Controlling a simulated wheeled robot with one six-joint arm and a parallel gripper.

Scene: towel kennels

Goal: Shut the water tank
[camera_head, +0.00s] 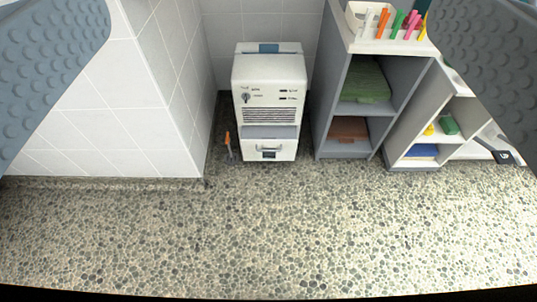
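A white appliance (268,68) stands upright on the floor against the tiled wall, with a knob, small labels and a dark louvred grille on its front. The water tank (255,154) is at its bottom front, a white drawer-like part with a grey handle. A grey-blue band shows just above the tank's front; it looks like the tank's open top, so the tank seems pulled out somewhat. My gripper (270,38) is open and empty. Its two grey, dimpled fingers show at the upper left and upper right, wide apart, nearer than the appliance and not touching it.
A grey shelf unit (327,110) with towels and a pen tray (393,47) stands right of the appliance. A lower angled shelf (400,140) is further right. A tiled wall corner (185,90) juts out left. A thin orange-handled object (228,143) stands beside the appliance. The pebbled floor in front is clear.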

